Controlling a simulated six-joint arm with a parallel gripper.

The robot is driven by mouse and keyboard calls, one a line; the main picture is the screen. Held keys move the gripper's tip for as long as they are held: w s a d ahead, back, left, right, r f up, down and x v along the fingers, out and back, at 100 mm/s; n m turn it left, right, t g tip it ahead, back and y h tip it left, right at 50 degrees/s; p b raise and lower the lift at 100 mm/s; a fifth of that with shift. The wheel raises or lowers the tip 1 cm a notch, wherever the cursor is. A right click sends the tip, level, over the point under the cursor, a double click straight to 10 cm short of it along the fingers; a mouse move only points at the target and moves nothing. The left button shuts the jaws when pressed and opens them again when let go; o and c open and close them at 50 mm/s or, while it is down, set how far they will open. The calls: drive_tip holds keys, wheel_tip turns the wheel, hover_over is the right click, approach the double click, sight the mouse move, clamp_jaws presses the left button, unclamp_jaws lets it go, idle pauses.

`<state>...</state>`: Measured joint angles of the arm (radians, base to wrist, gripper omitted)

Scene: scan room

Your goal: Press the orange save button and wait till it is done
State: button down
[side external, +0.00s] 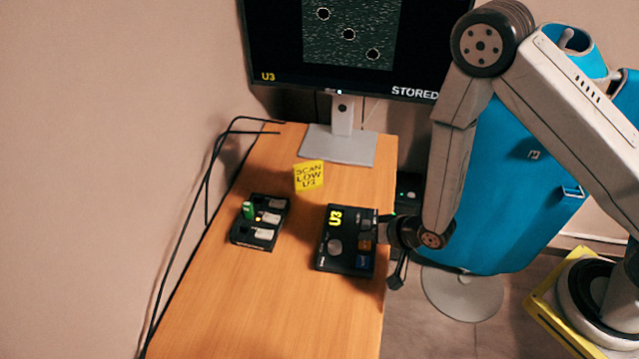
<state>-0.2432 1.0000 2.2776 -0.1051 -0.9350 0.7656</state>
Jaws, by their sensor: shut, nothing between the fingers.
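The black control box (323,262) labelled U3 lies near the right edge of the desk. It has a round grey knob (335,246), an orange button (366,245) and a blue button (362,261) at its right side. My gripper (378,232) is shut and empty, at the box's right edge close to the orange button. Whether its tip touches the button cannot be told from this side. The monitor (325,80) shows a speckled grey image with several circled dark spots, "U3" in yellow at lower left and "STORED" in white at lower right.
A black holder (240,238) with a green stick and several white pieces sits left of the box. A yellow note (309,177) reads "SCAN LOW U3". The monitor stand (338,148) is behind. Cables run along the desk's left edge; the front desk (270,320) is clear.

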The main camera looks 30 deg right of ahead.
sight(368, 246)
drive_tip(key=shift+f, duration=0.85)
idle(1.1)
drive_tip(key=shift+r, duration=0.85)
idle(0.4)
drive_tip(key=shift+r, duration=2.5)
drive_tip(key=shift+r, duration=0.1)
